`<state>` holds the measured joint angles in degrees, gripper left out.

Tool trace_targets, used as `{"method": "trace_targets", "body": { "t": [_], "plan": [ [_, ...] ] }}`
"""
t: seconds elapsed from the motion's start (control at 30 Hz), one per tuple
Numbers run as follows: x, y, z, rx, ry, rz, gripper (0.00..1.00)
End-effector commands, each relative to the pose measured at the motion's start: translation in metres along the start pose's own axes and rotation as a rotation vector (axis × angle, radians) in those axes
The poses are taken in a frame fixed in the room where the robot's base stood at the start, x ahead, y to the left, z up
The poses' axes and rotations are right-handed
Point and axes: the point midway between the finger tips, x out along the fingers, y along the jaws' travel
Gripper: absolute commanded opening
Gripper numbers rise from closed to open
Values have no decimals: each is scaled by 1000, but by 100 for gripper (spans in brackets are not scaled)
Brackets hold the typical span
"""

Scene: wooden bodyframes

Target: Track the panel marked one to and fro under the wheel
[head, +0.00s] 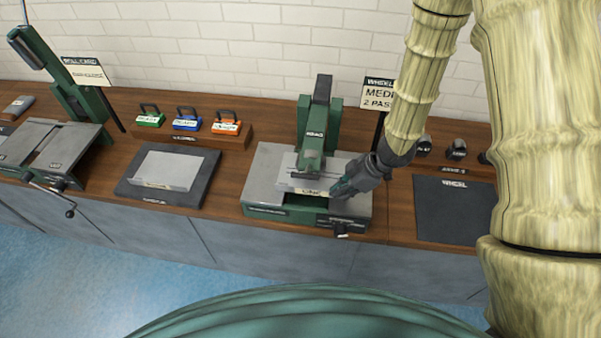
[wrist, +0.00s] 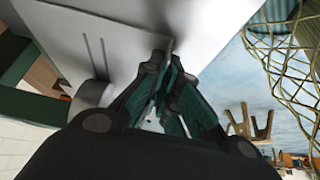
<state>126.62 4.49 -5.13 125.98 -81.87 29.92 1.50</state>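A pale metal panel (head: 290,184) lies on the bed of the green wheel machine (head: 312,135), under its head. Its small front label is too blurred to read. My gripper (head: 338,190) is at the panel's front right corner. In the wrist view the fingers (wrist: 166,72) are drawn together on a raised edge of the pale sheet (wrist: 120,22). The wheel contact is hidden by the machine head. A second pale panel (head: 168,168) rests on a dark mat (head: 125,187) to the left.
A sign (head: 379,94) reading "WHEEL", "MEDI…" and "2 PAS…" stands behind my arm. Green, blue and orange handled blocks (head: 187,124) sit on a wooden rack. An empty dark mat (head: 453,208) lies at right. Another green machine (head: 50,145) stands at far left.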

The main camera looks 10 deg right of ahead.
Motion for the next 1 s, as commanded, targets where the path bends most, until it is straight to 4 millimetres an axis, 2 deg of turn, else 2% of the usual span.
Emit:
{"method": "trace_targets", "body": {
  "t": [1.0],
  "plan": [
    [20, -1, -33, 0, 1, -3, 0]
  ]
}}
